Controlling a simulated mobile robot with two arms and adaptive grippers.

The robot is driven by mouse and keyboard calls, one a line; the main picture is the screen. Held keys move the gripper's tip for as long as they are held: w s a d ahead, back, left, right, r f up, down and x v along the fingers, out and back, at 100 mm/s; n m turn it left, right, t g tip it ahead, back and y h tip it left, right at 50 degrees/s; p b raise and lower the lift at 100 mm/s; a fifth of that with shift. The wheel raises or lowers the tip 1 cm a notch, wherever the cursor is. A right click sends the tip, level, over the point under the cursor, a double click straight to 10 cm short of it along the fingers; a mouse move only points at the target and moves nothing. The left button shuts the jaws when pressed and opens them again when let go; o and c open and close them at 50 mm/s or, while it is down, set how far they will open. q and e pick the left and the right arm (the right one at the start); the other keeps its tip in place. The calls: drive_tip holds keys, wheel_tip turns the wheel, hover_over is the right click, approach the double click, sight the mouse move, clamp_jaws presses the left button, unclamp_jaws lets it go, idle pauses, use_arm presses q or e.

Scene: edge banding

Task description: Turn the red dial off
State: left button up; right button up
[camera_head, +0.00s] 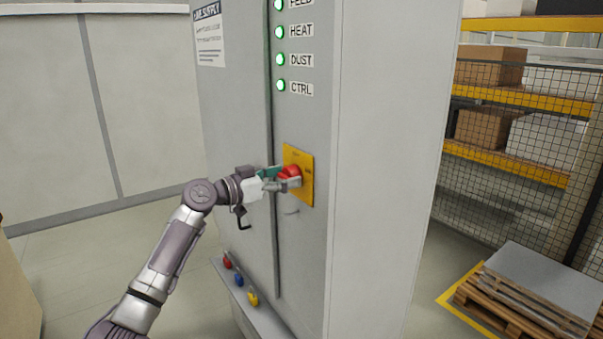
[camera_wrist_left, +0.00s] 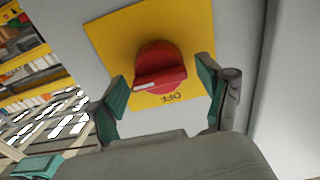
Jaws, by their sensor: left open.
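The red dial (camera_head: 290,172) sits on a yellow plate (camera_head: 305,187) on the front of a grey cabinet. In the left wrist view the dial (camera_wrist_left: 158,68) is in the upper middle, and its white mark points to the left. The word OFF shows upside down on the plate (camera_wrist_left: 200,28), below the dial in that view. My left gripper (camera_head: 281,177) is at the dial in the head view. In the wrist view its fingers (camera_wrist_left: 163,95) are apart, one on each side of the dial, with gaps visible. My right gripper is not in view.
Green lamps labelled HEAT, DUST and CTRL (camera_head: 280,58) glow above on the cabinet (camera_head: 385,170). Red, blue and yellow fittings (camera_head: 239,280) sit on a low ledge. A pallet (camera_head: 520,305) and mesh-fronted shelving stand at right.

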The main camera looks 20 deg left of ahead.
use_arm(q)
drive_tip(key=shift+w+d, duration=0.1)
drive_tip(key=shift+w, duration=0.05)
drive_tip(key=shift+s, duration=0.2)
drive_tip(key=shift+a, duration=0.25)
drive_tip(key=shift+c, duration=0.8)
drive_tip(key=c, duration=0.6)
drive_tip(key=shift+d, duration=0.1)
drive_tip(key=c, duration=0.4)
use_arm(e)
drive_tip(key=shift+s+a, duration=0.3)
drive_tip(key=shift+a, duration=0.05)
